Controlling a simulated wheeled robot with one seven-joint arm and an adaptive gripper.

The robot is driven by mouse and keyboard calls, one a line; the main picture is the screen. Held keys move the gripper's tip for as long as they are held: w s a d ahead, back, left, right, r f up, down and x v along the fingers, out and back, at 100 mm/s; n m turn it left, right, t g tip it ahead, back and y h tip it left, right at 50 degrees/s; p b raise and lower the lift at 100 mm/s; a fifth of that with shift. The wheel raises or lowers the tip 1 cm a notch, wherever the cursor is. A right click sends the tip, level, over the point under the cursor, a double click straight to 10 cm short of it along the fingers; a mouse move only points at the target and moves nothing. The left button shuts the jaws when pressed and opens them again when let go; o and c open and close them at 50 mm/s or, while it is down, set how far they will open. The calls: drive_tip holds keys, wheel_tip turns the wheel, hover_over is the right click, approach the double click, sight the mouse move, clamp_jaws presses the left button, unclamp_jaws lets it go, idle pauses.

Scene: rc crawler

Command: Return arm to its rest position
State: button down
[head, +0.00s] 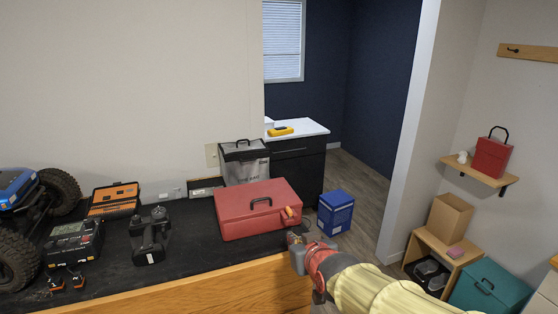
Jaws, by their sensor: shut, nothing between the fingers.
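My arm reaches in from the lower right of the head view. My gripper (297,240) is at its end, over the front right edge of the workbench, just in front of a red case (245,222). The gripper looks shut and holds nothing that I can see. A small orange item (289,213) shows at the case's right front corner, just above the gripper. I cannot tell whether the gripper touches the case. The fingertips are small and partly hidden by the gripper's own body.
A blue box (336,212) stands beyond. Right are a shelf (478,175) and a teal box (488,290).

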drive_tip(key=s+d+f+m+g+h, duration=0.1)
drive_tip(key=s+d+g, duration=0.1)
drive_tip(key=s+d, duration=0.3)
drive_tip(key=s+d+f+m+g+h, duration=0.1)
drive_tip(key=s+d, duration=0.4)
drive_tip(key=s, duration=0.9)
drive_tip(key=s+d+f+m+g+h, duration=0.1)
drive_tip(key=s+d+g, duration=0.2)
drive_tip(key=s+d, duration=0.3)
drive_tip(key=s, duration=0.4)
drive_tip(key=c, duration=2.5)
unclamp_jaws()
drive_tip(key=shift+r, duration=0.1)
drive_tip(key=shift+c, duration=0.2)
